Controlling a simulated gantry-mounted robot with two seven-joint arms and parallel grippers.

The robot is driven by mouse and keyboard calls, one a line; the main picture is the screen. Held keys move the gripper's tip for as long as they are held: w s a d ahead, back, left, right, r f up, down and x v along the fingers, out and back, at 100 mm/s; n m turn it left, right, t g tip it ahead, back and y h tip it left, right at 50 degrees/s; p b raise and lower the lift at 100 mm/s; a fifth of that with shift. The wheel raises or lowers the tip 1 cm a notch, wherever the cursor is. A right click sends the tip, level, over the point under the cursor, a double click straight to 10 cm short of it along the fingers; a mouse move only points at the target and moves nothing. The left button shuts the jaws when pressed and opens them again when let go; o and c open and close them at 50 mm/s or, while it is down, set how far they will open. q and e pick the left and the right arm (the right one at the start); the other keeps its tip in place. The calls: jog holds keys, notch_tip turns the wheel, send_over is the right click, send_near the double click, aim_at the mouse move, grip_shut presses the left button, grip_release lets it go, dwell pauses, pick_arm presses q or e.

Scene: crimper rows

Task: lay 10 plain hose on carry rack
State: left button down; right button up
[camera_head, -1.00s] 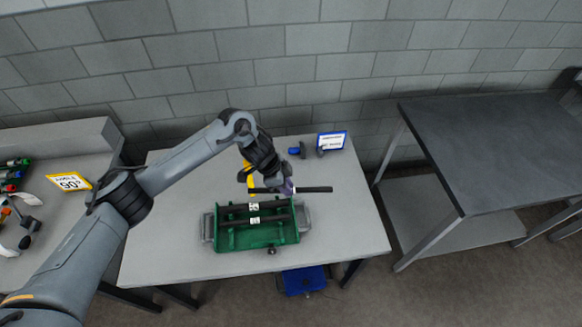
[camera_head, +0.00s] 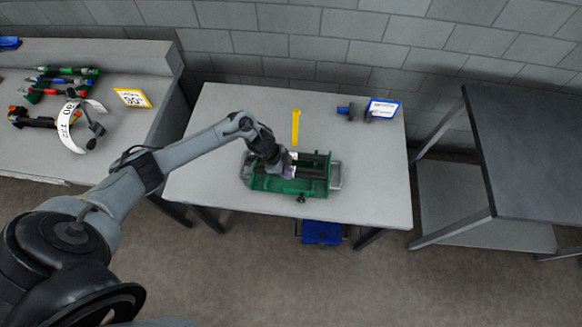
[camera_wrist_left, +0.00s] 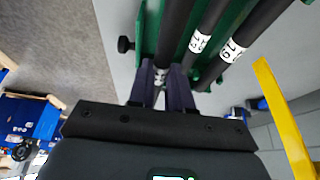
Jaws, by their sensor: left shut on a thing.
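The green carry rack (camera_head: 262,184) sits on the middle table, with grey end handles. Dark hoses (camera_head: 312,173) lie along it. In the left wrist view, two black hoses with white printed labels (camera_wrist_left: 198,42) (camera_wrist_left: 232,50) lie side by side in the green rack. My left gripper (camera_head: 286,172) is low over the rack. In the left wrist view its purple fingers are shut on a black hose (camera_wrist_left: 175,30), alongside the labelled two. I cannot tell whether this hose touches the rack's bottom. My right gripper is not in view.
A yellow bar (camera_head: 296,127) lies behind the rack. A blue-framed sign (camera_head: 382,108) and a small blue-and-black tool (camera_head: 345,110) are at the back right. Tools and a yellow sign (camera_head: 132,98) are on the left bench. A dark table (camera_head: 530,140) stands right. The middle table's front is clear.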

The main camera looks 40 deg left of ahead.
pick_arm(q)
jog(key=shift+r, duration=0.1)
dwell(0.3)
jog(key=shift+p, duration=0.35)
jog(key=shift+f+b, duration=1.8)
jog(key=shift+f, duration=0.85)
jog(key=shift+f+b, duration=0.4)
jog(key=shift+f, duration=0.25)
jog(key=shift+f+p, duration=0.15)
jog(key=shift+p, duration=0.2)
